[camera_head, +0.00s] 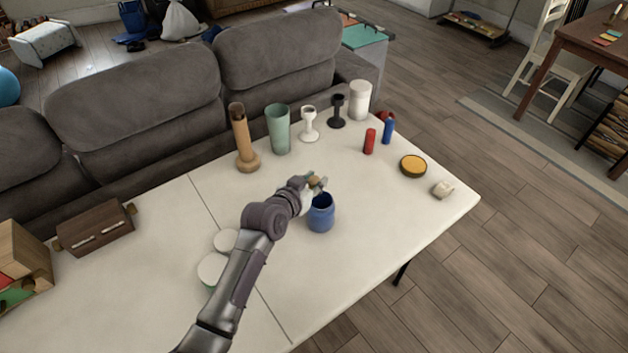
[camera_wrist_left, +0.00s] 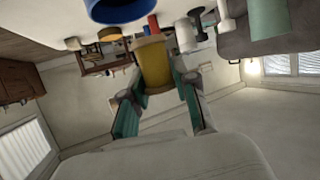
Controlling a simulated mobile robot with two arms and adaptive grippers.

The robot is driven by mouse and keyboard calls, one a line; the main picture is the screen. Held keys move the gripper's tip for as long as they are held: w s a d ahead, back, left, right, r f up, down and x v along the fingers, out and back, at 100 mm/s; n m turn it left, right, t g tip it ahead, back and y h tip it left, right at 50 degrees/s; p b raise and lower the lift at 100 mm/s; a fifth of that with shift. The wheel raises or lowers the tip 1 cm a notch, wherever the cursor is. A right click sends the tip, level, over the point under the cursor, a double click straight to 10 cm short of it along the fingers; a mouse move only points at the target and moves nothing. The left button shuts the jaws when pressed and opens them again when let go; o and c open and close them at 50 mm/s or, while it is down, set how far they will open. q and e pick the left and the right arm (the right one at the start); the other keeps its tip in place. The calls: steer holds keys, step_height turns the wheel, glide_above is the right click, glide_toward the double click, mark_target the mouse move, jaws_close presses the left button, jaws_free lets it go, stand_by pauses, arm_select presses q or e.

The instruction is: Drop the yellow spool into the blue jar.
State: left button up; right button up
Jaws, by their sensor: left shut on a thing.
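The blue jar (camera_head: 321,214) stands upright and open-topped on the white table, near its middle. My left gripper (camera_head: 317,182) is at the jar's far left side, close to its rim height. In the left wrist view my left gripper (camera_wrist_left: 158,85) is shut on the yellow spool (camera_wrist_left: 153,62), which sits between its two fingers. The blue jar (camera_wrist_left: 112,8) also shows at the top edge of that view, apart from the spool. In the head view the spool is mostly hidden by the gripper. My right gripper is not in view.
On the white table (camera_head: 380,225), a wooden candlestick (camera_head: 242,140), a green cup (camera_head: 278,130) and other holders line the back. Red (camera_head: 369,141) and blue (camera_head: 388,130) cylinders and a yellow-topped dish (camera_head: 413,166) stand right. A brown box (camera_head: 96,227) is left. The table's front right is clear.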

arm_select(q)
steer(key=o, duration=0.9)
steer(key=shift+s+a, duration=0.1)
steer(key=v, duration=1.1)
steer(key=shift+s+a+r, duration=0.15)
steer(key=shift+s+r, duration=0.05)
steer(key=shift+s, duration=0.15)
